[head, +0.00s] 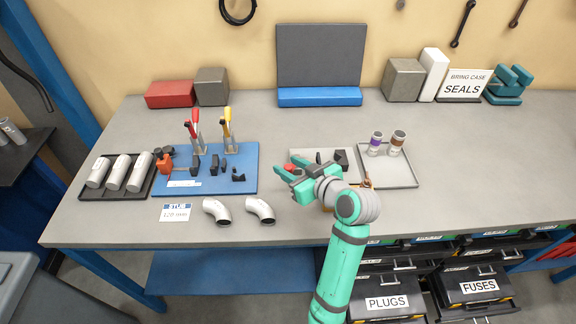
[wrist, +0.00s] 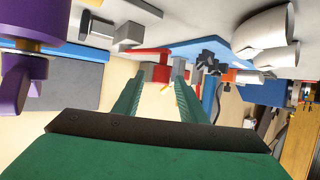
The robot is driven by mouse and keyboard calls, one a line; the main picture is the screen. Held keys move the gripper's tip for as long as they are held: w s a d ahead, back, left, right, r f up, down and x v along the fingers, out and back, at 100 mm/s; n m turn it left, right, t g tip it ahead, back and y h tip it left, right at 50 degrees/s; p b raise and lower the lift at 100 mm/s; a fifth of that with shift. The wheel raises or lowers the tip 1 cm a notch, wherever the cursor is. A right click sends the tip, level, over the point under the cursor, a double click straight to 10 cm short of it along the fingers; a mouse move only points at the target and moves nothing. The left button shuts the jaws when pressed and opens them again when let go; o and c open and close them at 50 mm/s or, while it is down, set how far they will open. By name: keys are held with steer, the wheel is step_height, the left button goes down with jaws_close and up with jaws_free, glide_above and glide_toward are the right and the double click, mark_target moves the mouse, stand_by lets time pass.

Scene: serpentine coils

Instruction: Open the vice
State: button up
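No part is clearly labelled as a vice. An orange and dark clamp-like block (head: 165,163) at the left edge of the blue board (head: 245,186) may be it; its jaws are too small to judge. An orange patch also shows in the wrist view (wrist: 246,76). My gripper (head: 286,175) is above the bench over the light tray, well right of the orange block and apart from it. In the wrist view its two green fingers (wrist: 165,82) stand apart with nothing between them.
On the board stand red-handled (head: 193,128) and yellow-handled (head: 228,128) clamps and dark blocks. Two bent pipes (head: 238,211) lie in front. A tray with pipes (head: 100,192) is at left, a tray with fittings (head: 402,178) at right.

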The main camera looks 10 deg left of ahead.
steer(key=v, duration=1)
steer(key=shift+f, duration=0.1)
